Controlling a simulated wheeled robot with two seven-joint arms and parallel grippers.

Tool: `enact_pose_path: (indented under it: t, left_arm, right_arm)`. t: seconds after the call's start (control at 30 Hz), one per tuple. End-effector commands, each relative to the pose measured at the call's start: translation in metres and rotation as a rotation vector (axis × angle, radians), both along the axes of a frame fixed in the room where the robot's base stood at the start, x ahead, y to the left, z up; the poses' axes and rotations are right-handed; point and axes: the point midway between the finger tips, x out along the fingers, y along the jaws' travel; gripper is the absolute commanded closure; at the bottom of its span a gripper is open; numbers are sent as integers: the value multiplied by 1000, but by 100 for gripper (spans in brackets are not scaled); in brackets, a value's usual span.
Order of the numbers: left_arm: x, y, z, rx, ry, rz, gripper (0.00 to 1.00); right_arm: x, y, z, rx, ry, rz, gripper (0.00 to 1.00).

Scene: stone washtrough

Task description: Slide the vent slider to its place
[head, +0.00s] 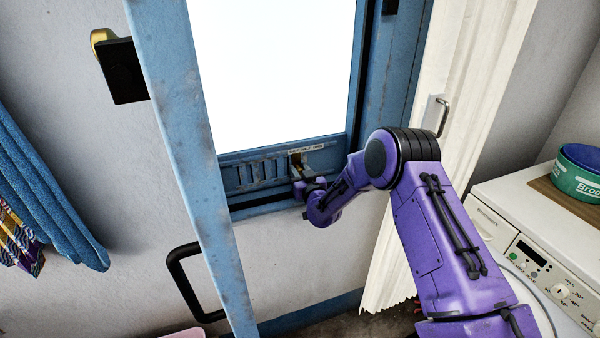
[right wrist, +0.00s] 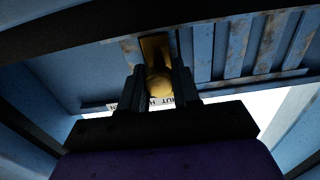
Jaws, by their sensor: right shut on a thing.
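The vent slider is a blue slotted strip (head: 262,170) under the bright window pane in the head view. A label strip (head: 306,149) runs along its top at the right. A brass knob (right wrist: 158,84) on a brass plate (right wrist: 155,47) shows in the right wrist view, beside the slats (right wrist: 240,45). My right gripper (right wrist: 160,88) has its two dark fingers on either side of the knob and is shut on it. In the head view the right gripper (head: 308,187) is at the right part of the vent, partly hiding the knob. My left gripper is not in view.
A blue open frame edge (head: 190,130) with a black handle (head: 185,285) stands left of the vent. A washing machine (head: 510,215) with a green bowl (head: 578,175) on top is at the far right. Blue towels (head: 45,190) hang at left.

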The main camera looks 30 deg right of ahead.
Motion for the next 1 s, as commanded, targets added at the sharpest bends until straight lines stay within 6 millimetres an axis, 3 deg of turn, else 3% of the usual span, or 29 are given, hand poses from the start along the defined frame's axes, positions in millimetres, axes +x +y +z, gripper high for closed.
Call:
enact_pose_path:
  t: [0.2,0.47,0.5,0.57,0.87,1.0]
  left_arm:
    - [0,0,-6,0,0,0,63]
    - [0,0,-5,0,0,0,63]
    - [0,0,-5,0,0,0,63]
    - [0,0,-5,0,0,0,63]
    - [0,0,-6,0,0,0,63]
    - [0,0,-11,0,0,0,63]
  right_arm:
    - [-8,-32,0,-1,-2,-4,100]
    - [-8,-33,0,0,-1,-2,100]
    - [-8,-33,0,0,0,-2,59]
    - [-8,-33,0,0,0,-2,44]
    - [-9,-32,0,-1,0,-1,44]
    - [-27,-28,-1,0,2,-1,44]
